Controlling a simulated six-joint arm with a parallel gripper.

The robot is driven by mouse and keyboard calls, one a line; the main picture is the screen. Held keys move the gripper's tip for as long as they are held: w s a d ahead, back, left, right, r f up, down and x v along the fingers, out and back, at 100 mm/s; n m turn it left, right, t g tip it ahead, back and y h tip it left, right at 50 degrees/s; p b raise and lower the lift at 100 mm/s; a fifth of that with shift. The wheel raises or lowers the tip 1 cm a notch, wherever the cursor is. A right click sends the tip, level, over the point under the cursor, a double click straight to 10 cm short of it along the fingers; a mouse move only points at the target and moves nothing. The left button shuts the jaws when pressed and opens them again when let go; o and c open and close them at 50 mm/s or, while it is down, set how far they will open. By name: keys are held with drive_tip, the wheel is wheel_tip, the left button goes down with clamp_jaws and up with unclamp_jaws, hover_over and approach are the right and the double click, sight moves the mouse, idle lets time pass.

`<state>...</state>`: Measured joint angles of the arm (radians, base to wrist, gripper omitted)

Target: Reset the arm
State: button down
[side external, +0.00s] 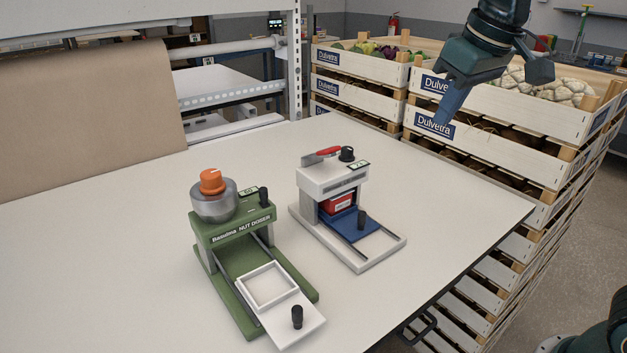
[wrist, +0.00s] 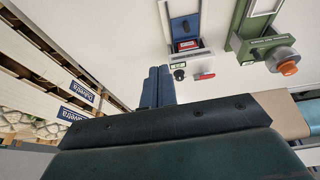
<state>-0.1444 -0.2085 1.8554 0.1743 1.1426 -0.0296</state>
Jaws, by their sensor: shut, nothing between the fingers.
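My gripper (side external: 443,121) is raised above the right part of the table, in front of the stacked crates in the side view. It is shut and empty; its two blue fingers lie together in the wrist view (wrist: 158,72). It touches nothing and is well apart from the devices on the table.
The white table (side external: 120,260) holds a green nut doser (side external: 231,238) with an orange knob and a white-grey press (side external: 331,180) with a red item (side external: 337,203) inside. Stacked wooden crates (side external: 490,110) stand close behind my gripper. The table's right part is clear.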

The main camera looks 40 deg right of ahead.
drive_tip(key=s+d+f, duration=0.1)
drive_tip(key=s+f, duration=0.4)
drive_tip(key=s, duration=0.2)
drive_tip(key=s+d+f+t, duration=0.1)
drive_tip(key=s+f, duration=0.3)
drive_tip(key=s, duration=0.4)
drive_tip(key=shift+s+d+f+t, duration=0.15)
drive_tip(key=shift+s+f+t, duration=0.15)
drive_tip(key=shift+f, duration=0.1)
drive_tip(key=c, duration=2.2)
unclamp_jaws()
